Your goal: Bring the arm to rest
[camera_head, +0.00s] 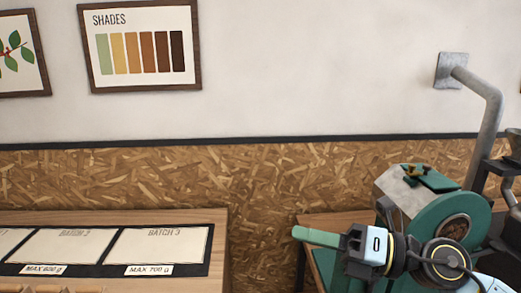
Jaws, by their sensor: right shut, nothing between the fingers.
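My right gripper (298,233) reaches in from the lower right, with its green fingers pointing left. Its fingers are together and hold nothing. It is in front of the lower left part of a green and grey roaster (399,190). My right arm covers part of the roaster, and I cannot tell how much space lies between them. My left gripper is out of view.
A wooden table (222,255) at the lower left bears a black mat (112,263) with batch cards. A gap separates it from the table (325,219) by the roaster. A grey pipe (490,125) runs to the wall. Framed pictures hang above.

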